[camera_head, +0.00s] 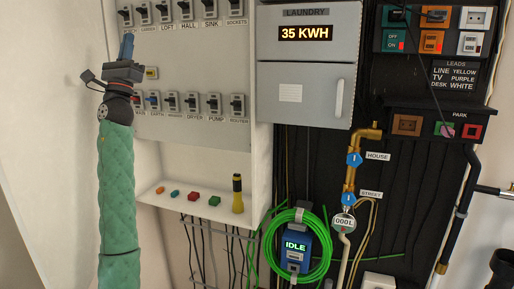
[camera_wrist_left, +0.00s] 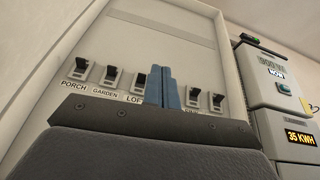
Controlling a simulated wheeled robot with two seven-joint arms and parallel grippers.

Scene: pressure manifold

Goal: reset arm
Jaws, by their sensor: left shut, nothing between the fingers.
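My left arm (camera_head: 115,200) rises in a green padded sleeve at the left. My left gripper (camera_head: 126,46) points up in front of the breaker panel (camera_head: 195,80), near the left end of its top switch row. Its blue fingers are together and empty; they also show in the left wrist view (camera_wrist_left: 167,88), overlapping the switch row just right of the LOFT label. They partly hide the switches and labels behind them. I cannot tell whether they touch the panel. My right gripper is not in view.
A shelf (camera_head: 205,208) under the panel holds small coloured parts and a yellow-black flashlight (camera_head: 237,193). A grey LAUNDRY meter box (camera_head: 306,95) reads 35 KWH. Brass piping (camera_head: 351,178), a green cable coil (camera_head: 270,250) and a socket board (camera_head: 436,30) are to the right.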

